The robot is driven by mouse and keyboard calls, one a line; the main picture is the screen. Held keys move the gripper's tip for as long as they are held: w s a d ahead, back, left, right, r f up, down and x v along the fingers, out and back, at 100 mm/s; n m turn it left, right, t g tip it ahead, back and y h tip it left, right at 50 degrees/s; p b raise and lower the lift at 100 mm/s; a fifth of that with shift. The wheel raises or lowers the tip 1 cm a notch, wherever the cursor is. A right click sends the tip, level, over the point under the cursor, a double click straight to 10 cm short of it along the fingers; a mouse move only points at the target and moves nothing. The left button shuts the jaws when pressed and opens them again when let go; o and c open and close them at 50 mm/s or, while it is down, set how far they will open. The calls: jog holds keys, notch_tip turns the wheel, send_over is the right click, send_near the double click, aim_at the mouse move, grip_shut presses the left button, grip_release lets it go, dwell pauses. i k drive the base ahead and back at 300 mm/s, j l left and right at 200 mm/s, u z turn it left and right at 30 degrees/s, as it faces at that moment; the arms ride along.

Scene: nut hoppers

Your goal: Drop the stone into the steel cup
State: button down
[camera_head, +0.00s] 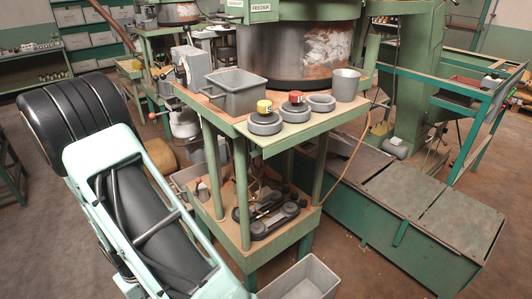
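The steel cup (345,84) stands upright near the back right corner of the green work stand's top. It is a plain grey, slightly flared cup, and I cannot see down to its bottom. I cannot make out a stone anywhere in this view. The inside of the grey rectangular bin (238,100) on the same top is only partly visible. My arm fills the left side of the view, pale green and black. My gripper does not show, so I cannot tell whether it holds anything.
A big feeder drum (295,55) stands behind. Dark metal parts lie on the lower shelf (226,222). An empty grey bin (304,280) is below.

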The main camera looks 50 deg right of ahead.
aim_at(341, 102)
jog(key=k+l, duration=0.2)
jog(key=k+l+z, duration=0.1)
jog(key=l, duration=0.35)
jog(key=k+l, duration=0.2)
jog(key=l, duration=0.15)
jog(key=k+l+z, duration=0.1)
jog(key=k+l, duration=0.25)
jog(key=l, duration=0.3)
jog(key=k+l+z, duration=0.1)
jog(key=l, duration=0.25)
jog(key=k+l, duration=0.2)
jog(key=l, duration=0.2)
